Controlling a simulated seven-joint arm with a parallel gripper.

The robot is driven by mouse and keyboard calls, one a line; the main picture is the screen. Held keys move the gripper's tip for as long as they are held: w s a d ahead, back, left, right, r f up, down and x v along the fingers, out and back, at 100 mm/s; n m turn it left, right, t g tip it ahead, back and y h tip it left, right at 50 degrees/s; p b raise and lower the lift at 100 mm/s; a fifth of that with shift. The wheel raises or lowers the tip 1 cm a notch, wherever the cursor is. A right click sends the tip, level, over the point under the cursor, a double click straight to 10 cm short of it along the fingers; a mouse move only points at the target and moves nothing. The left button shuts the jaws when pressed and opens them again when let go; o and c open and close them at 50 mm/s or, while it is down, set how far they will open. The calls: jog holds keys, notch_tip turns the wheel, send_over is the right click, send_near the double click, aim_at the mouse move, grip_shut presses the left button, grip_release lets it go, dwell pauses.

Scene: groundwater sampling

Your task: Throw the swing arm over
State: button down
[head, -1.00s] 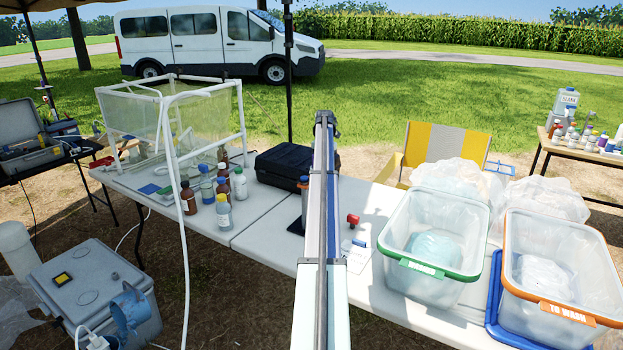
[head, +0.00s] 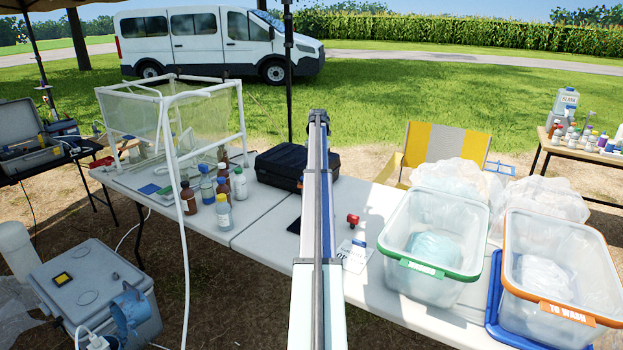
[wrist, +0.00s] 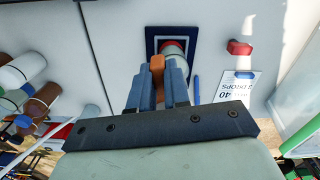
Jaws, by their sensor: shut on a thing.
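In the wrist view my gripper (wrist: 157,84) points at the table with its two grey-blue fingers close together. They are shut on a small orange piece, which I take for the swing arm (wrist: 157,63). Right beside it is a pale cylinder (wrist: 180,56) with a red upper end, over a dark square base (wrist: 153,44). The fingers hide the lower part of the cylinder, and I cannot tell how the orange piece joins it. In the head view my own arm hides the fingers and the cylinder; only a dark edge of the base (head: 294,226) shows.
A printed card (head: 355,255) and a small red object (head: 352,219) lie just right of the arm. Several bottles (head: 222,212) and a black case (head: 283,166) stand left. A green-rimmed tub (head: 432,245) and an orange-rimmed tub (head: 556,270) fill the right side.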

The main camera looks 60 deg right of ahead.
jog(key=shift+w+a+f+n, duration=0.15)
jog(key=shift+w+n, duration=0.15)
jog(key=shift+w, duration=0.35)
jog(key=shift+w+a+n, duration=0.15)
jog(key=shift+w+n, duration=0.1)
jog(key=shift+n, duration=0.15)
jog(key=shift+w+a+f+n, duration=0.1)
jog(key=shift+w+a+n, duration=0.05)
jog(key=shift+w+n, duration=0.3)
jog(key=c, duration=1.1)
grip_release()
jog(key=shift+f, duration=0.1)
jog(key=shift+o, duration=0.5)
jog(key=shift+r, duration=0.25)
